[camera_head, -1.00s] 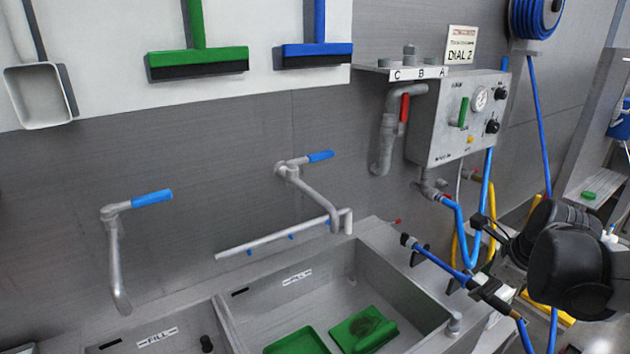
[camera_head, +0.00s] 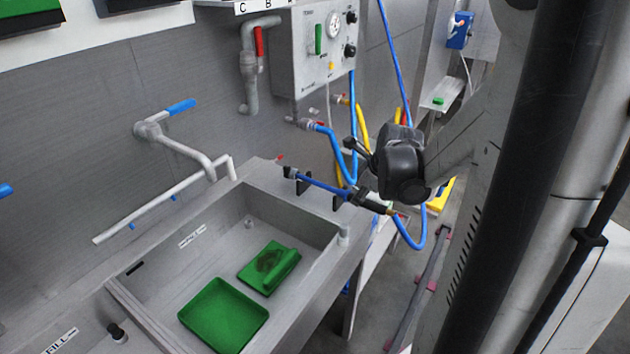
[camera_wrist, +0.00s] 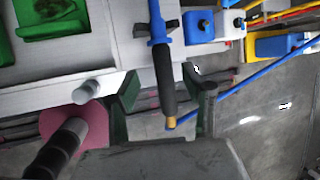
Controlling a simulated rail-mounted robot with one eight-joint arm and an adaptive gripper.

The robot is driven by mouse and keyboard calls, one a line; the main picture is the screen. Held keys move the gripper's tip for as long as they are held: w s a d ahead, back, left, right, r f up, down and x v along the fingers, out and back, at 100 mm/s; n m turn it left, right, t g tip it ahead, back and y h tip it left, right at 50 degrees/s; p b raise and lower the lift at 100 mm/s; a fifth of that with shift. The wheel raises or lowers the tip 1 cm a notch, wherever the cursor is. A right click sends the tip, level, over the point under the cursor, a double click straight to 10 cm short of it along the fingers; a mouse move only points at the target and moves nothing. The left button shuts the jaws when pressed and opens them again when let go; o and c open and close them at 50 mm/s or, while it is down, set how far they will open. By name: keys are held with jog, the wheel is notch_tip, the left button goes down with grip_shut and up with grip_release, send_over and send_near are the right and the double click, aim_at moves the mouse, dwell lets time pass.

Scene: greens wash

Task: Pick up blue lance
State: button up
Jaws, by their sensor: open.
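The blue lance (camera_head: 325,184) lies across two dark brackets on the right rim of the steel sink. It has a blue tube, a black grip and a brass end joined to a blue hose. My gripper (camera_head: 352,168) is at the lance's grip end, its dark fingers spread. In the wrist view the blue lance (camera_wrist: 157,28) runs down between the two fingers of my gripper (camera_wrist: 160,78), with a gap on each side. I cannot tell whether the fingertips reach down to the grip's height.
The sink (camera_head: 160,250) holds a green tray (camera_head: 225,315) and a green soiled item (camera_head: 268,268). A control box (camera_head: 312,50) with hoses is on the wall behind. A grey post (camera_wrist: 87,90) stands left of my fingers.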

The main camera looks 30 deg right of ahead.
aim_at(339, 193)
jog(key=shift+d+x, duration=0.2)
jog(key=shift+x, duration=2.75)
jog(key=shift+s, duration=0.1)
jog(key=c, duration=0.8)
